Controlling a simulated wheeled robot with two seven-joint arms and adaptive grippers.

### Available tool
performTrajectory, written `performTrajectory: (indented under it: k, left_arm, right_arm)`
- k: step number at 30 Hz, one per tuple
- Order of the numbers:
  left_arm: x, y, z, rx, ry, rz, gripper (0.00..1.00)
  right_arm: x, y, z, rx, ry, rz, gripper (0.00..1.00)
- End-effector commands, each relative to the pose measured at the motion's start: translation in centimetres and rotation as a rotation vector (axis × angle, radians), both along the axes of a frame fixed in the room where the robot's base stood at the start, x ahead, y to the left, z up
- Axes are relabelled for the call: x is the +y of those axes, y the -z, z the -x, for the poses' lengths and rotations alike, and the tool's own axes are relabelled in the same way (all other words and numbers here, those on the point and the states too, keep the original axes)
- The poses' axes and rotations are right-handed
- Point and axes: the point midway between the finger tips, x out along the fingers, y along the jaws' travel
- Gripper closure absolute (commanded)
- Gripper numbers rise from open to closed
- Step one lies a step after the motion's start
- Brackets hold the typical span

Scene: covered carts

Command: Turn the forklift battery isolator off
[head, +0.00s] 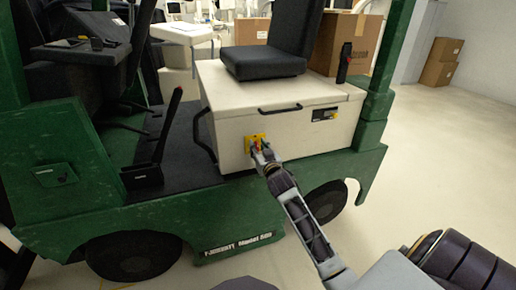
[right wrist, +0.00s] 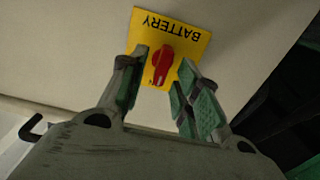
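The battery isolator is a red rotary knob (right wrist: 161,66) on a yellow plate (right wrist: 185,32) marked BATTERY, which reads upside down in the right wrist view. The plate is on the side of the white battery box (head: 240,125) of the green forklift (head: 60,190); the yellow also shows in the head view (head: 249,140). My right gripper (right wrist: 160,85) is open, with one green-padded finger on each side of the knob. I see gaps between the fingers and the knob, and cannot tell their depth against it. My left gripper is not in view.
A black handle (head: 203,135) curves out at the box's left edge, and another (head: 280,108) is on its lid. A black seat (head: 265,62) stands on top. Cardboard boxes (head: 438,62) stand behind.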

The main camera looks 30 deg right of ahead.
Motion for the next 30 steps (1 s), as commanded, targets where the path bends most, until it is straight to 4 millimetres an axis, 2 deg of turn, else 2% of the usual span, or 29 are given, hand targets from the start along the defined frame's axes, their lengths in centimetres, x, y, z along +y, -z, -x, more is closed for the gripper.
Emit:
performTrajectory:
  k: [14, 22, 30]
  left_arm:
    - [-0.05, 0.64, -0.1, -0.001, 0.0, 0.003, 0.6]
    - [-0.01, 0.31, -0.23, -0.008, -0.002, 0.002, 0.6]
    - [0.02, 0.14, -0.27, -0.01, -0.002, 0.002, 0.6]
  right_arm:
    - [-0.15, -0.05, -0.56, 0.0, 0.0, 0.0, 0.68]
    - [-0.15, -0.05, -0.55, 0.0, 0.0, 0.0, 1.0]
    - [-0.14, -0.05, -0.54, 0.001, 0.0, 0.003, 1.0]
